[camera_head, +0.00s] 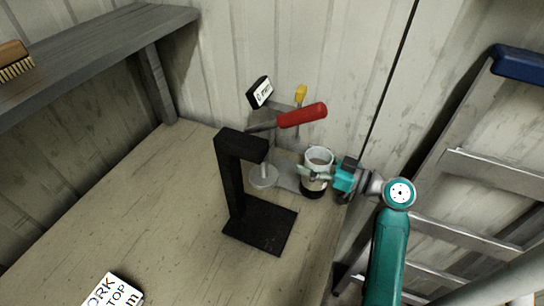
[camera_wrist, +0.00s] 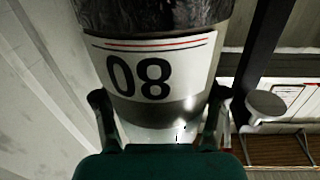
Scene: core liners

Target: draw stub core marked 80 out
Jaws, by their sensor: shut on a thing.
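The stub core marked 80 (camera_head: 317,158) is a short clear tube with a pale rim, a white label and a dark end. In the wrist view the core (camera_wrist: 150,75) fills the middle, its number appearing upside down as "08" under red and black lines. My gripper (camera_head: 316,174) is shut on the core's side, and the two fingers (camera_wrist: 160,108) show on either side of it in the wrist view. The core looks upright at the right end of a grey metal plate (camera_head: 285,178); I cannot tell whether it touches the plate.
A black bracket stand (camera_head: 229,175) with a grey disc (camera_head: 264,177) is just left of the core. A red-handled tool (camera_head: 302,115) and a black labelled block (camera_head: 260,92) are behind. A white sign (camera_head: 112,292) lies front left. The bench's left middle is clear.

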